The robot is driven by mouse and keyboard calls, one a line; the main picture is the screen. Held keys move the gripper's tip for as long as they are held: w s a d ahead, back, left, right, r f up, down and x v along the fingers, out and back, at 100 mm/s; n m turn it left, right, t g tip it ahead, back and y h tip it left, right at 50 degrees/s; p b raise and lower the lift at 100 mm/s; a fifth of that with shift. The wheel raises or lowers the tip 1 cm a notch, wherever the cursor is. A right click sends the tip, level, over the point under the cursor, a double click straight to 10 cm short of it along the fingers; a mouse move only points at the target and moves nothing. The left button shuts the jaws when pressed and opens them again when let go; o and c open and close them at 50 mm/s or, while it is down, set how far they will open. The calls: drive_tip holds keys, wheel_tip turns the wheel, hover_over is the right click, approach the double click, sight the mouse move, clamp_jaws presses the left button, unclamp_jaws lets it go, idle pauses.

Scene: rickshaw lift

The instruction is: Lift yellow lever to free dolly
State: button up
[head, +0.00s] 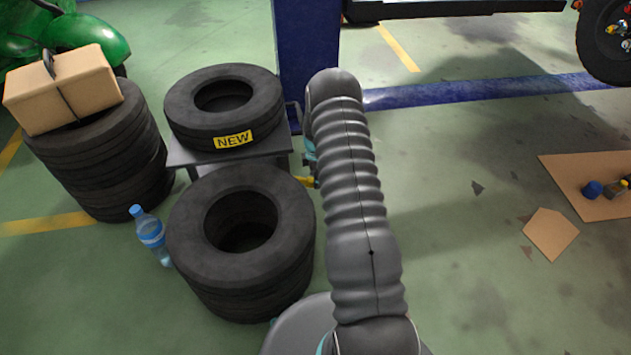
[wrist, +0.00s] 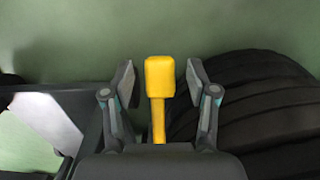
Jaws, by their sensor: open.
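The yellow lever (wrist: 159,80) stands between the two open fingers of my gripper (wrist: 159,82) in the wrist view, with a gap on each side. Its lower end runs down behind my gripper's body. In the head view only a small yellow piece of the lever (head: 304,182) shows, left of my arm. My gripper is mostly hidden behind my arm there. The dolly (head: 183,153) is a dark grey platform bearing a tyre marked NEW (head: 222,136).
A tyre stack (head: 243,285) stands in front of the dolly. Another stack (head: 105,178) at left carries a cardboard box (head: 85,88). A blue post (head: 308,50) rises behind.

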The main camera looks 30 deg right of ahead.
drive_tip(key=shift+f, duration=0.95)
clamp_jaws()
drive_tip(key=shift+d, duration=0.1)
